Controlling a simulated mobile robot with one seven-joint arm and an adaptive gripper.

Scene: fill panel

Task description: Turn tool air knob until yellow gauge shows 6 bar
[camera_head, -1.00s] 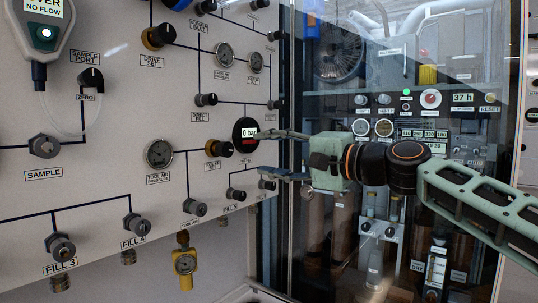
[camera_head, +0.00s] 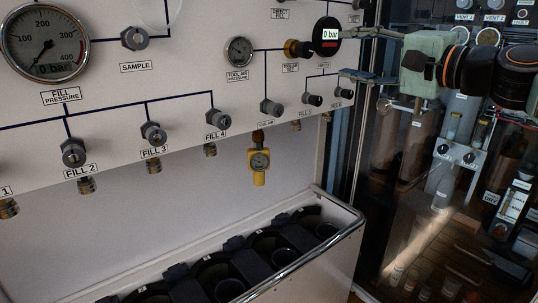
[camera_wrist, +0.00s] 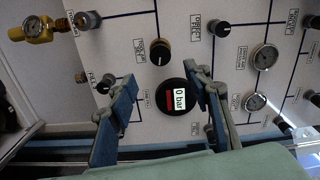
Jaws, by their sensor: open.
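The tool air knob (camera_head: 297,48) is black with a brass-coloured collar, on the white panel left of a round black "0 bar" display (camera_head: 327,36). In the wrist view the knob (camera_wrist: 160,52) is just beyond the fingertips, above the display (camera_wrist: 176,97). My gripper (camera_head: 345,52) is open and empty, its fingers pointing at the panel beside the display; in the wrist view the fingers (camera_wrist: 160,75) are spread apart. The yellow gauge (camera_head: 259,161) hangs below the panel's lower edge, and it also shows in the wrist view (camera_wrist: 37,29). Its needle is too small to read.
A tool air pressure gauge (camera_head: 239,51) sits left of the knob. A fill knob (camera_head: 312,99) is below it. A metal-railed bin (camera_head: 350,235) with dark cylinders stands below the panel. A glass-fronted cabinet (camera_head: 400,200) is at the right, close behind my gripper.

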